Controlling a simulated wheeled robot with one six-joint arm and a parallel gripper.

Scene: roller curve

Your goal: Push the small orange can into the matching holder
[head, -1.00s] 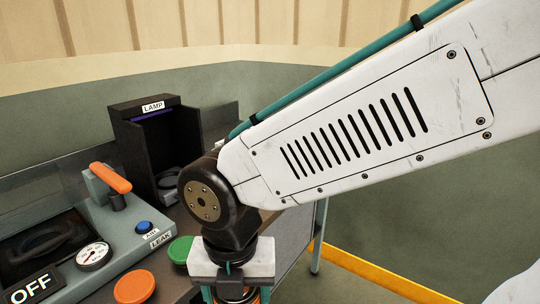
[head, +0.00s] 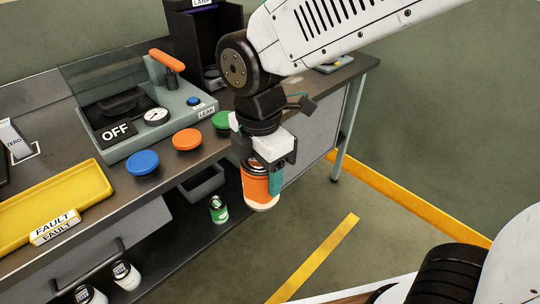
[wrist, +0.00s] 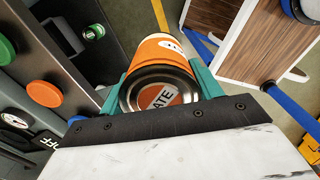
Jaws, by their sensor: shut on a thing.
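My gripper (head: 262,172) is shut on the orange can (head: 256,187), which hangs upright with a pale bottom, in front of the workbench edge and clear of it. In the wrist view the teal fingers of my gripper (wrist: 160,88) flank the can (wrist: 165,52); its dark-rimmed end has a label partly reading "ATE". An orange round disc (head: 187,139) lies on the bench's front edge, between a blue disc (head: 143,162) and a green disc (head: 222,120); it also shows in the wrist view (wrist: 44,93). No open holder is clearly visible.
The tester with a gauge and "OFF" display (head: 150,116) stands behind the discs. A yellow FAULT tray (head: 80,188) is at left. The floor in front is open.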

